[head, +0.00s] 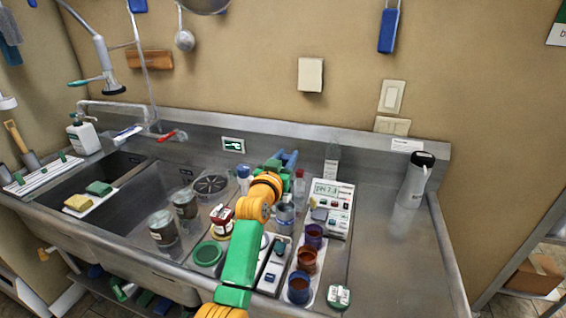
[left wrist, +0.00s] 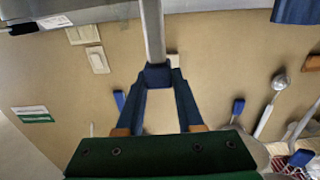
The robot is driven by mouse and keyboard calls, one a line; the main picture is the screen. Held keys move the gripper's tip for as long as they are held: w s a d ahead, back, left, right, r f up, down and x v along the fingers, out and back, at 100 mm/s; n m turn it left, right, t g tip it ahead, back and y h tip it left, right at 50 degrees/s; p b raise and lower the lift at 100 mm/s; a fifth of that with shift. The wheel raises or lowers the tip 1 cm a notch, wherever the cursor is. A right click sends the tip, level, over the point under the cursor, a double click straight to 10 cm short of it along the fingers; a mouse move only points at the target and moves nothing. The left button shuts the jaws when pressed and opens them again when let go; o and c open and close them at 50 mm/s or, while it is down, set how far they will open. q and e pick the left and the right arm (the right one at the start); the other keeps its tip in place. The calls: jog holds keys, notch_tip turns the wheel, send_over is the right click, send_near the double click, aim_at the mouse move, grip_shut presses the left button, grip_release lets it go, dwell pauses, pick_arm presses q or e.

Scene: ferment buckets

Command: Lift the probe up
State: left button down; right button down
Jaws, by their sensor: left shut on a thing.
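My left gripper (head: 285,159) is raised over the middle of the sink counter, its blue fingers pointing toward the back wall. In the left wrist view its fingers (left wrist: 159,78) close on the dark blue end of a grey rod, the probe (left wrist: 153,32). The rod runs out of the top of that view, so its tip is not seen. In the head view my wrist and fingers mostly hide the probe. A pH meter (head: 333,204) reading about 7.3 lies to the right. A grey-blue cup (head: 285,216) stands below the gripper. My right gripper is not in view.
Several jars with dark red contents, such as this one (head: 307,259), stand in a row at the front. A small clear bottle (head: 299,188) stands close under the gripper. A grey flask (head: 416,180) stands at the right. The right counter (head: 390,250) is mostly clear.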

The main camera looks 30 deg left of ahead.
pick_arm(q)
jog(key=shift+w, duration=0.15)
jog(key=shift+r, duration=0.1)
jog(key=c, duration=0.6)
grip_release()
jog(key=shift+s+r, duration=0.15)
jog(key=shift+s, duration=0.15)
jog(key=shift+o, duration=0.2)
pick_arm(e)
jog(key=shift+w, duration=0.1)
pick_arm(q)
jog(key=shift+s+d+f, duration=0.15)
jog(key=shift+s+f, duration=0.1)
jog(key=shift+s, duration=0.05)
jog(key=b+v, duration=0.1)
jog(key=v, duration=0.5)
jog(key=shift+s+b, duration=0.2)
jog(key=shift+b, duration=0.2)
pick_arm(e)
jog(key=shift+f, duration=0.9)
